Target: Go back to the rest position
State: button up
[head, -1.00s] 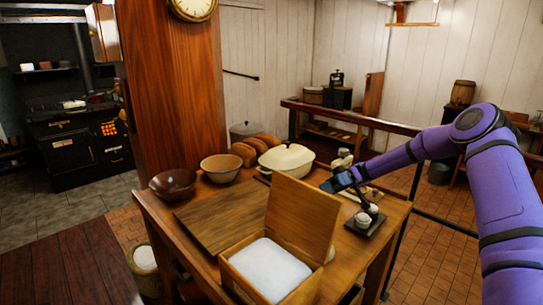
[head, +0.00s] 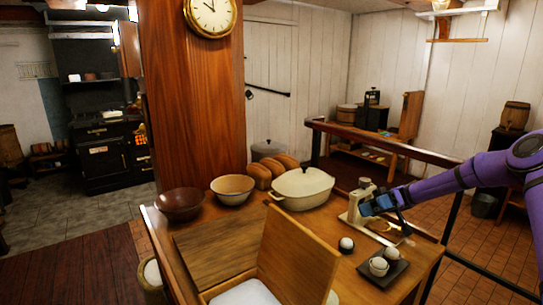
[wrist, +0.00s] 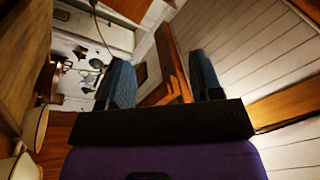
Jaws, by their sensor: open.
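My gripper (head: 380,204) is in the right part of the head view, at the end of my purple arm. It is above the back right of the wooden table (head: 425,250), in front of a cream stand-like object (head: 362,192). In the wrist view its two dark blue-grey fingers (wrist: 160,75) stand apart with nothing between them. A dark square tray (head: 397,273) with small white rounded items (head: 378,265) lies below it on the table. The two are clearly apart.
The table also carries an open wooden box (head: 290,262), a cream lidded pot (head: 302,190), bread loaves (head: 262,177) and two bowls (head: 232,188). A wooden post (head: 190,100) rises behind the table, left of the pot. A dark rail (head: 400,148) runs behind my arm.

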jog(key=s+a+r+m+t+h, duration=0.35)
jog(key=s+r+h, duration=0.3)
jog(key=s, duration=0.25)
jog(key=s+a+r+m+t+h, duration=0.2)
jog(key=s+r+m+t+h, duration=0.3)
jog(key=s+r, duration=0.3)
jog(key=s+d+r+m+t+h, duration=0.2)
jog(key=s+d+r+m+t, duration=0.1)
jog(key=s, duration=0.7)
jog(key=s+d+r+m+t+h, duration=0.3)
jog(key=s+m+t, duration=0.1)
jog(key=s, duration=0.6)
jog(key=shift+s+d+r+t, duration=0.15)
jog(key=shift+r+t, duration=0.25)
jog(key=shift+t, duration=0.35)
